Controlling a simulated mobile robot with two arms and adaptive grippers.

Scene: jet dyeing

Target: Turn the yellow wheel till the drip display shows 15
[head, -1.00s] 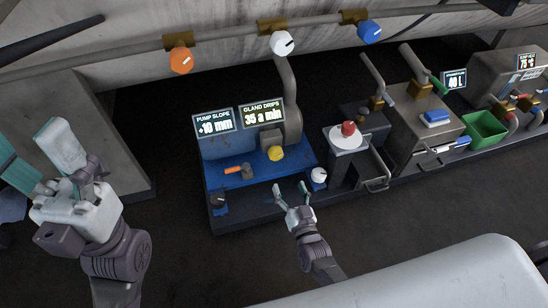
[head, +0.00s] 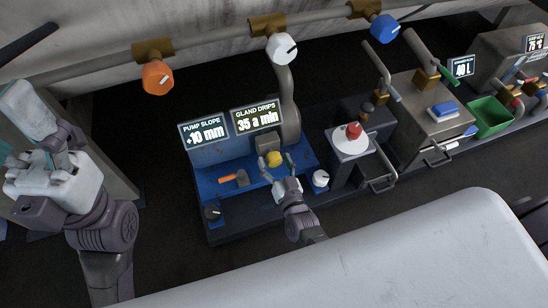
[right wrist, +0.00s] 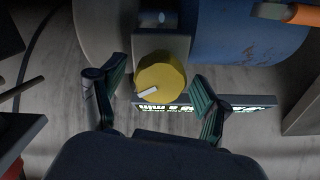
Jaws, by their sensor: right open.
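The yellow wheel (head: 274,158) sits on the front of the blue pump unit. It also shows in the right wrist view (right wrist: 160,78), with a white mark on its face. The drip display (head: 257,118), headed GLAND DRIPS, reads "35 a min". My right gripper (head: 278,167) is open and empty, its fingers just in front of the wheel. In the right wrist view its two fingertips (right wrist: 158,82) stand apart on either side of the wheel, with no clear contact. My left gripper (head: 42,125) is raised at the far left, away from the pump; its fingers are hard to make out.
The PUMP SLOPE display (head: 204,131) reads "+10 mm". An orange-handled hammer (head: 236,178) lies on the blue bed (head: 215,165). A black knob (head: 212,212) and a white knob (head: 320,178) flank the front. A red knob (head: 354,131) tops a stand at right.

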